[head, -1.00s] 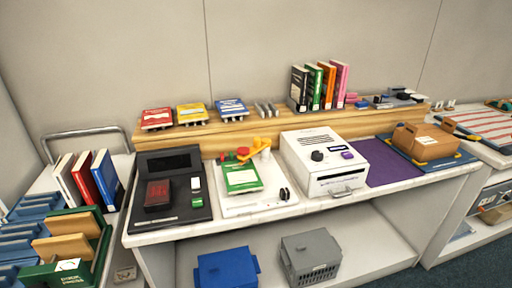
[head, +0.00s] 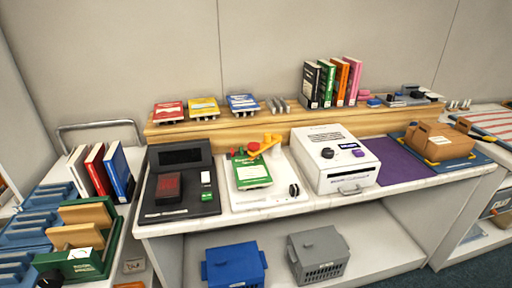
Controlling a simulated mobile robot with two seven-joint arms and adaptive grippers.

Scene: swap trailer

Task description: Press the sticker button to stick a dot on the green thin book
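A green book (head: 252,173) with a white label lies flat on a white station (head: 270,198) in the middle of the bench. A yellow arm (head: 265,144) with red parts stands at the station's back, over or beside the book's far end. A small red part (head: 253,147) shows beside the yellow arm; I cannot tell whether it is the sticker button. A round black-and-white part (head: 294,189) sits at the station's right front. Neither gripper is clearly seen. A small dark shape (head: 48,279) at the bottom left may be part of my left arm.
A black device (head: 178,207) stands left of the station, a white box machine (head: 334,158) right of it. A wooden shelf (head: 225,133) behind holds flat books and several upright ones. Blue (head: 233,266) and grey (head: 318,254) crates sit below. A green rack (head: 92,262) is at left.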

